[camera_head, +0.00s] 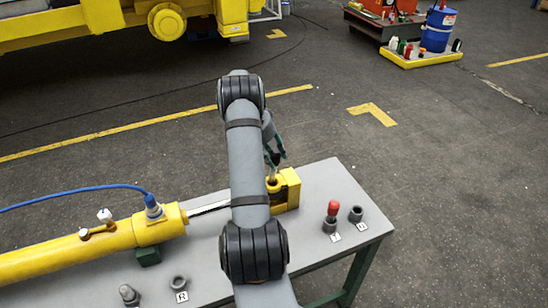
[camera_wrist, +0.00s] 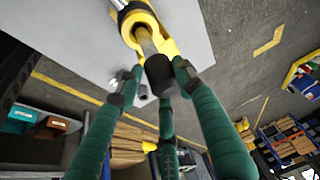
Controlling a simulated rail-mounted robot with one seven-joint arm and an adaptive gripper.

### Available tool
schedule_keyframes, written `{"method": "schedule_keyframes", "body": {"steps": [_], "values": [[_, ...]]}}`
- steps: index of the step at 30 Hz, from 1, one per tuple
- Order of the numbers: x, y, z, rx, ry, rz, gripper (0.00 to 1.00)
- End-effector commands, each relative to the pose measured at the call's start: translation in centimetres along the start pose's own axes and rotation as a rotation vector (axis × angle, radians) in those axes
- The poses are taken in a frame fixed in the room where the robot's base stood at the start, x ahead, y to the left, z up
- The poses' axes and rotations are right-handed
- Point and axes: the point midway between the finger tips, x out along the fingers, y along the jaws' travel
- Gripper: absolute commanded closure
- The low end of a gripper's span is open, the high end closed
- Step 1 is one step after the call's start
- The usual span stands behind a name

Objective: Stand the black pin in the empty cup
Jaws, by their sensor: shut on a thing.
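My gripper (camera_wrist: 158,82) has green-sleeved fingers closed around the black end of the black pin (camera_wrist: 159,73). The pin's tan shaft runs into the eye of a yellow bracket; I cannot tell how deep it sits. In the head view my gripper (camera_head: 273,152) is over the yellow bracket (camera_head: 287,190), partly hidden by my arm. An empty-looking dark cup (camera_head: 356,213) stands near the table's right edge. Another open cup (camera_head: 179,283) stands at the front, beside a small label.
A red-topped pin (camera_head: 333,208) stands in a cup left of the right-hand cup. A grey piece (camera_head: 128,293) stands at the front left. A yellow cylinder (camera_head: 70,257) with a blue hose lies along the grey table (camera_head: 325,180).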

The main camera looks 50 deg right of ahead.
Motion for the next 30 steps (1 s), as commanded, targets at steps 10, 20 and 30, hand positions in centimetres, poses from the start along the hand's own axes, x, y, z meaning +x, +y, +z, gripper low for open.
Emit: {"method": "schedule_keyframes", "body": {"steps": [10, 20, 30], "values": [[-2.0, -0.1, -0.8, 0.001, 0.001, -0.002, 1.0], [-2.9, -0.1, -1.2, 0.0, 0.001, -0.002, 1.0], [-2.7, 0.0, -1.2, -0.003, 0.003, -0.003, 1.0]]}}
